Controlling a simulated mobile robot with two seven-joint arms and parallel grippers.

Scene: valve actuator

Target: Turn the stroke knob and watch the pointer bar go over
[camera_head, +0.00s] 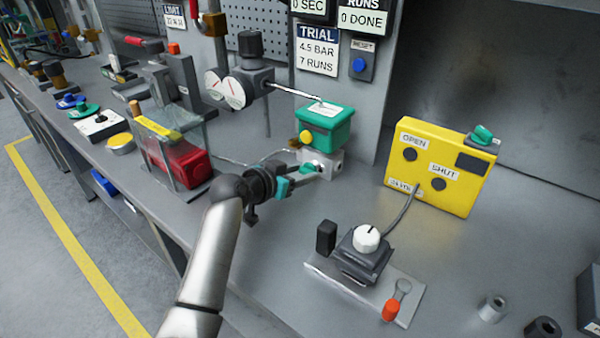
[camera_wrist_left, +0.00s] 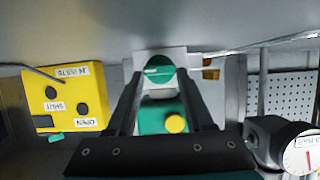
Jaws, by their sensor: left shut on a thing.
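A round green knob (camera_wrist_left: 159,68) with a pale line across it sits on a light metal block (camera_head: 322,163) below a green box. My left gripper (camera_head: 308,172) is at this block, and its fingers are shut on the green knob. In the left wrist view the fingers (camera_wrist_left: 159,76) stand on either side of it. In the head view the fingers partly hide the knob. A white round cap (camera_head: 366,237) with a short dark bar mark sits on a dark block (camera_head: 362,262) at the front right. My right gripper is not in view.
The green box (camera_head: 325,128) has a yellow button. A yellow panel (camera_head: 440,187) labelled OPEN and SHUT stands at right, with a cable to the dark block. A small orange-red item (camera_head: 391,309) is in front.

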